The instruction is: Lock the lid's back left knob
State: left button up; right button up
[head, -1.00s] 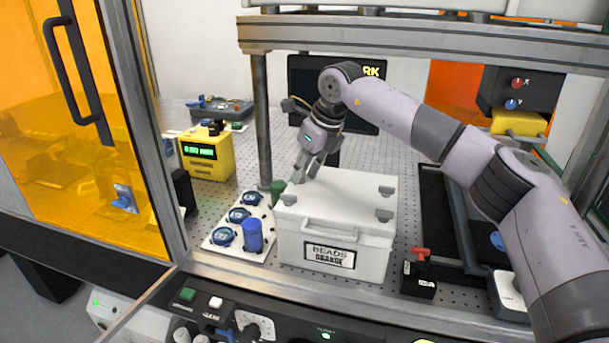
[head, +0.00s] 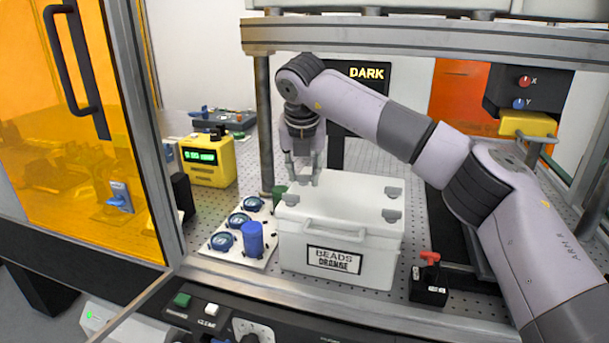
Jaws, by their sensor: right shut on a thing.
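The white box (head: 300,257) labelled "BEADS ORANGE" stands on the perforated bench with its white lid (head: 345,196) on. Grey knobs show at the lid's back right (head: 393,192), front right (head: 391,215) and front left (head: 291,200). My right gripper (head: 302,180) points straight down at the lid's back left corner, its fingers shut on the back left knob. The fingers hide that knob, so I cannot tell which way it is turned. My left gripper is not in view.
Left of the box, a white plate (head: 223,252) holds several blue round parts and a blue cylinder (head: 253,239). A green piece (head: 280,190) sits close behind the box's left side. A black block with a red handle (head: 429,288) stands at the right. A metal post (head: 264,130) rises behind.

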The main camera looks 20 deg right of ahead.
jog(key=shift+w+a+r+m+h, duration=0.1)
jog(key=shift+m+h, duration=0.3)
jog(key=shift+m, duration=0.8)
jog(key=o, duration=1.2)
jog(key=shift+c, duration=0.2)
jog(key=v, duration=1.2)
jog(key=shift+w, duration=0.2)
jog(key=shift+a, duration=0.15)
